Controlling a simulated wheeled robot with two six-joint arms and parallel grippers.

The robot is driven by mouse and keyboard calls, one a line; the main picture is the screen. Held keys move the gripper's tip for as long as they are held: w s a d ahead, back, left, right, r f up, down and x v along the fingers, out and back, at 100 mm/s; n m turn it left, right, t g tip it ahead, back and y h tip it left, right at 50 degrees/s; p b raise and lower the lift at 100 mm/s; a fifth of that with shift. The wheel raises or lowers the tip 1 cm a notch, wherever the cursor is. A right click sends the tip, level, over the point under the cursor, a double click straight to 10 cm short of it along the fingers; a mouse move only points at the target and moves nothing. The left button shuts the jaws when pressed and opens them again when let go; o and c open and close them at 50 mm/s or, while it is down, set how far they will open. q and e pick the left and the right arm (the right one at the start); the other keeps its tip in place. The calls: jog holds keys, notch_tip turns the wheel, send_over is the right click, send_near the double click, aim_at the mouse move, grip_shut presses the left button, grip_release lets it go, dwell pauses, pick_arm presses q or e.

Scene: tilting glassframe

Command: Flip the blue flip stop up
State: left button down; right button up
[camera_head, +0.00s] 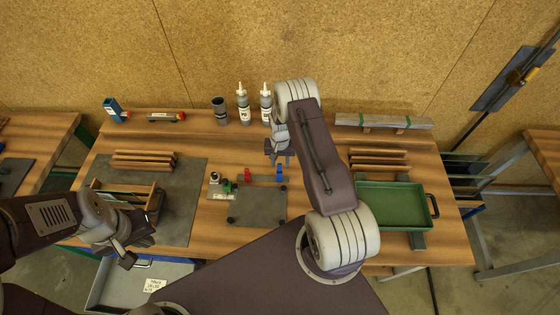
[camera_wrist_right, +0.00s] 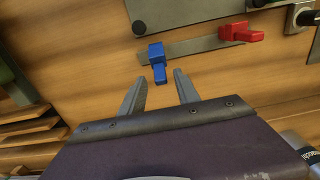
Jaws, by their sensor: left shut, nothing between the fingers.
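The blue flip stop (camera_head: 279,173) sits at the right end of a flat metal bar on the table. In the right wrist view the blue flip stop (camera_wrist_right: 157,61) shows its narrow arm sticking out from the bar toward my gripper. My right gripper (camera_wrist_right: 160,76) is open, with its fingertips spread to either side of that arm's end; I cannot tell the height gap. In the head view the right gripper (camera_head: 279,158) is partly hidden by its own arm. My left gripper (camera_head: 138,248) is shut and empty at the front left, far from the stop.
A red flip stop (camera_wrist_right: 241,33) sits at the bar's other end. A dark grey plate (camera_head: 258,206) lies before the bar. A green tray (camera_head: 392,204) and wood strips (camera_head: 379,158) stand to the right. Bottles (camera_head: 243,105) stand behind. A wooden box (camera_head: 128,192) is near my left gripper.

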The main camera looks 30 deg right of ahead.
jog(key=shift+f, duration=0.4)
jog(key=shift+s+a+f, duration=0.2)
jog(key=shift+a, duration=0.05)
jog(key=shift+w+d, duration=0.1)
grip_shut()
jog(key=shift+w, duration=0.1)
dwell(0.8)
